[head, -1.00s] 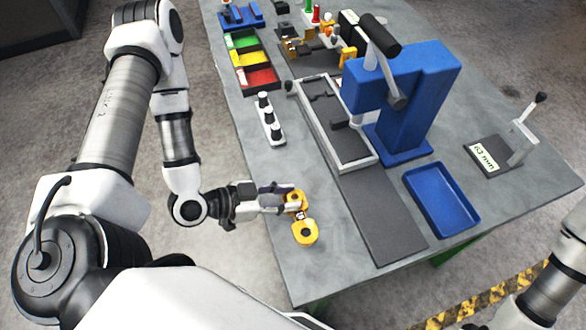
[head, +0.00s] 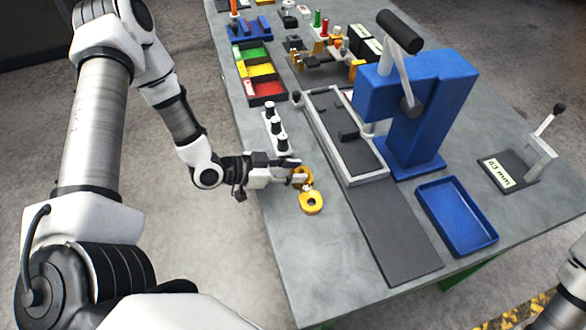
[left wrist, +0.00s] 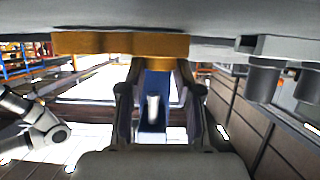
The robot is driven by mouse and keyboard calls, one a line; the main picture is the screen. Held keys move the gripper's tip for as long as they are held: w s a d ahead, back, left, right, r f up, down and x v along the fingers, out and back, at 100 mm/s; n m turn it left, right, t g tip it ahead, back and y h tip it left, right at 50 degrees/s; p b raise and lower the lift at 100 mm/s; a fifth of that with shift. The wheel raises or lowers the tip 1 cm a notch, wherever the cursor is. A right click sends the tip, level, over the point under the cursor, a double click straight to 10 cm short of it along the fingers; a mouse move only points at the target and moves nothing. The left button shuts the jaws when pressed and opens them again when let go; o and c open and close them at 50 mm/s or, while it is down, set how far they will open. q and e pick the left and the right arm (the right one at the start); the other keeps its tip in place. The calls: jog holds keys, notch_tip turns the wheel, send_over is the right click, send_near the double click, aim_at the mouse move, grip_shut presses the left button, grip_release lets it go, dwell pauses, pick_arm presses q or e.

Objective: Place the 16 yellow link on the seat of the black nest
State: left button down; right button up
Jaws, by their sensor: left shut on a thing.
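My left gripper (head: 292,175) is shut on a yellow link (head: 312,203), a piece with two rounded ends and a hole in the near one. The jaws hold its far end, over the table's left part. In the left wrist view the link (left wrist: 120,43) is a yellow band across the tips of my left gripper (left wrist: 155,72). No number on it can be read. I cannot tell for sure which dark part is the black nest; a dark block sits in the grey-framed fixture (head: 368,176) beside the blue press. My right gripper is out of view.
A white holder with black knobs (head: 274,131) stands just beyond my left gripper. The blue press (head: 412,120) rises at centre right, with a blue tray (head: 455,215) in front. Coloured bins (head: 267,90) and a crowded dark mat lie farther back. The table's near left corner is clear.

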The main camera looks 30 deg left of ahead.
pick_arm(q)
jog(key=shift+w+f, duration=0.1)
jog(key=shift+f, duration=0.05)
jog(key=c, duration=0.8)
grip_release()
